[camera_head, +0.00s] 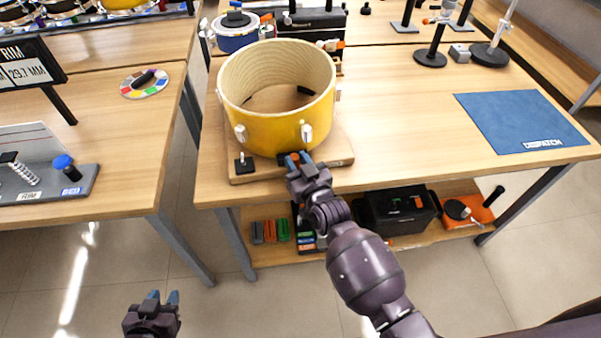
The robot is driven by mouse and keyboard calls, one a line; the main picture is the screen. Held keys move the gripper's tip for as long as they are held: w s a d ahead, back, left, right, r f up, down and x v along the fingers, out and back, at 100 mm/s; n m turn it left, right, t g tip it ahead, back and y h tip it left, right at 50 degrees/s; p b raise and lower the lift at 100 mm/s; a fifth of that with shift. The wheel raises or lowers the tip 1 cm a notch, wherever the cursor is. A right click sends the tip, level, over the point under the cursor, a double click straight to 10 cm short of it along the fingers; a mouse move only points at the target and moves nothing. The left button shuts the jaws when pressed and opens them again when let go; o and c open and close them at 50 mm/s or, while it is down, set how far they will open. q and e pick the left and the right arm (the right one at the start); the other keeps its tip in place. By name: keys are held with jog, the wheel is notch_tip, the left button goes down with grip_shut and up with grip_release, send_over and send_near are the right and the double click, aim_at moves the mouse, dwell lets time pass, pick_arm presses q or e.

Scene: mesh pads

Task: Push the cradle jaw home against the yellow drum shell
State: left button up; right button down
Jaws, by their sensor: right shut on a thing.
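The yellow drum shell (275,132) stands upright on a wooden cradle board (335,155) near the front edge of the middle table. My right gripper (298,159) is at the front of the shell, low down, shut on a small dark part with orange on it, which looks like the cradle jaw (292,158). The fingers hide most of this part, so I cannot tell whether it touches the shell. My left gripper (162,297) is open and empty, low over the floor, well away from the drum.
A black knob (243,164) stands on the board's left front. A blue mat (522,120) lies at the right. A blue drum (237,32) and black stands (430,57) are behind. A shelf below holds a black bin (400,210). The tabletop right of the drum is clear.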

jog(key=shift+w+r, duration=0.1)
jog(key=shift+w, duration=0.15)
jog(key=c, duration=0.8)
grip_release()
jog(key=shift+w, duration=0.1)
jog(key=shift+c, duration=0.2)
jog(key=v, duration=1)
jog(key=shift+s+p, duration=0.4)
jog(key=shift+s, duration=0.05)
jog(key=shift+f, duration=0.2)
